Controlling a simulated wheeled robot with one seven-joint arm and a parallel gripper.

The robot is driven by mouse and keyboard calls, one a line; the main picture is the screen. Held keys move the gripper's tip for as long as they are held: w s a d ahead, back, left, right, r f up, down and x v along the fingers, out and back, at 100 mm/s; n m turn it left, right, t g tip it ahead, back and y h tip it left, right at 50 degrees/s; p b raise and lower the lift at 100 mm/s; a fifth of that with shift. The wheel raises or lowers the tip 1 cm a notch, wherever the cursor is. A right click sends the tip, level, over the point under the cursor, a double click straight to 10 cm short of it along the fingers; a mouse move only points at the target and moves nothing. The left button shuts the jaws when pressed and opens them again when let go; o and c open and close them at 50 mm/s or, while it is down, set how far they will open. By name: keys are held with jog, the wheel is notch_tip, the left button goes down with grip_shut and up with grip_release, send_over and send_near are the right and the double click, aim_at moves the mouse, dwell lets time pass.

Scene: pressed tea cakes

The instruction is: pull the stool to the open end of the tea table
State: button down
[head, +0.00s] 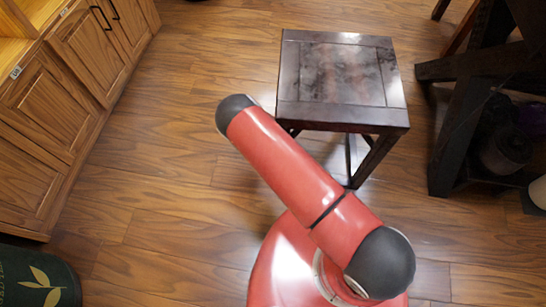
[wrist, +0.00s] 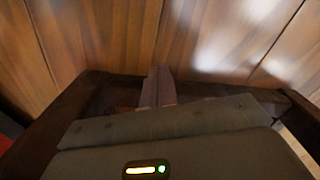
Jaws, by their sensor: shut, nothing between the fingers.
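The stool (head: 343,72) stands upright on the wood floor in the head view, with a square dark glossy seat and dark legs. The tea table (head: 455,140) is at the right edge; only its dark legs and beams show, and I cannot tell its open end. In the wrist view my gripper (wrist: 160,74) is shut, its narrow fingers together. Dark wood bars, which look like part of the stool (wrist: 95,80), frame the fingers; I cannot tell whether they touch. In the head view the gripper is hidden.
Wooden cabinets (head: 60,95) with dark handles line the left side. A dark green container with a leaf print (head: 40,278) is at the lower left. Dark rounded objects (head: 505,150) sit by the table legs. Floor between cabinets and stool is clear.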

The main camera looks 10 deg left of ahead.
jog(key=w+d+b, duration=0.1)
jog(key=d, duration=0.2)
jog(key=w+d+b, duration=0.1)
jog(key=w+d, duration=0.1)
jog(key=d, duration=0.2)
jog(key=w+d+b, duration=0.1)
jog(key=d+b, duration=0.1)
jog(key=d, duration=0.1)
jog(key=shift+w+d+f, duration=0.1)
jog(key=shift+w+d, duration=0.05)
jog(key=shift+w, duration=0.05)
jog(key=shift+w+d, duration=0.15)
jog(key=shift+d, duration=0.3)
